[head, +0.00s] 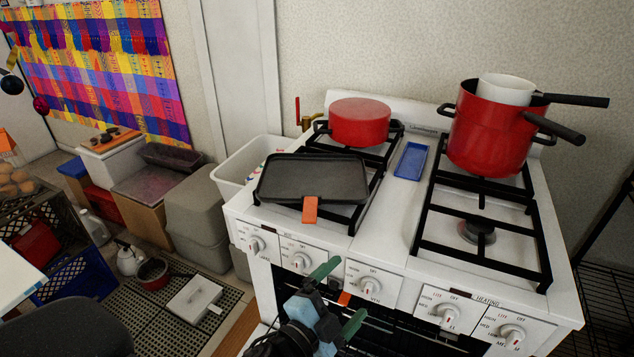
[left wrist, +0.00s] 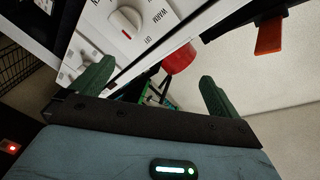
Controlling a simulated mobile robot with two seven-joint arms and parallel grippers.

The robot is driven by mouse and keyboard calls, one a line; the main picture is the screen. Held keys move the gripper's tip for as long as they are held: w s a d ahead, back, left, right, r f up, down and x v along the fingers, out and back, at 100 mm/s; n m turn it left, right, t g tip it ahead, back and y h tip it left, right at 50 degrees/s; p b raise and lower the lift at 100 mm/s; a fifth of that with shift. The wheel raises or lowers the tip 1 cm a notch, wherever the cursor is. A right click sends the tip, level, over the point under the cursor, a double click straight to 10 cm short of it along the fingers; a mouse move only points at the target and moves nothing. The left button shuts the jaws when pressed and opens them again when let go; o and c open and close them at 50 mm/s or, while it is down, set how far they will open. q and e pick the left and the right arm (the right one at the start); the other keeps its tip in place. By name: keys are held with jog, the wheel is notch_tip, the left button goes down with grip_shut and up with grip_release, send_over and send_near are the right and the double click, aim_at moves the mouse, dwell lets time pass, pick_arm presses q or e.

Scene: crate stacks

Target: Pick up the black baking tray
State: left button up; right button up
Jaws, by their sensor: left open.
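The black baking tray (head: 312,178) lies on the front left burner grate of the white stove. Its short orange handle (head: 310,209) points over the stove's front edge. The tray's edge and orange handle (left wrist: 270,37) also show at the upper right of the left wrist view. My left gripper (head: 340,297) is in front of the stove's knob panel, below and slightly right of the handle. Its green fingers are apart and do not touch the tray. It also shows in the left wrist view (left wrist: 154,80). My right gripper is not in view.
A red pot (head: 360,122) sits behind the tray. A larger red pot (head: 490,130) stands at the stove's back right, with a white pot in it. A blue dish (head: 411,160) lies between the burners. Stove knobs (head: 369,287) stick out near my gripper.

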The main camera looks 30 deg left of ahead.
pick_arm(q)
jog(key=w+d+r+m+g+h, duration=0.1)
jog(key=w+d+r+m+h, duration=0.3)
jog(key=d+r+m+h, duration=0.6)
notch_tip(320, 180, up, 7)
jog(key=m+g+y, duration=1.4)
jog(key=m+g, duration=0.2)
jog(key=m, duration=0.9)
send_over(310, 207)
jog(key=shift+a, duration=0.25)
jog(key=shift+d+f+p, duration=0.15)
jog(key=shift+f, duration=1.8)
jog(key=shift+d+f+p, duration=0.15)
jog(key=shift+f, duration=1.8)
jog(key=shift+c, duration=0.4)
